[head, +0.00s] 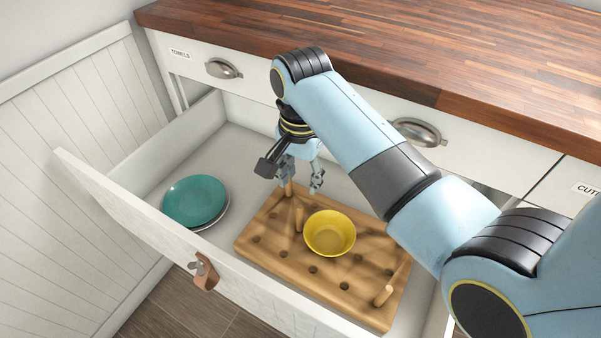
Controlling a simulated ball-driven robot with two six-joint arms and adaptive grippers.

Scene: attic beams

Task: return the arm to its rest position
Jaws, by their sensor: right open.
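My right arm reaches in from the right over an open drawer. Its gripper (300,182) points down over the back left part of a wooden pegboard (262,232) in the drawer. The gripper is open, with its fingers apart close to an upright peg (289,190). I cannot tell whether a finger touches that peg. A yellow bowl (330,234) sits on the pegboard, just in front of the gripper and apart from it. My left gripper is not in view.
The open drawer (110,190) has raised walls and a leather pull (205,274) on its front. A teal plate (194,200) lies stacked on a pale one at the drawer's left. The wooden countertop (420,45) overhangs behind, with metal handles (222,69) below it.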

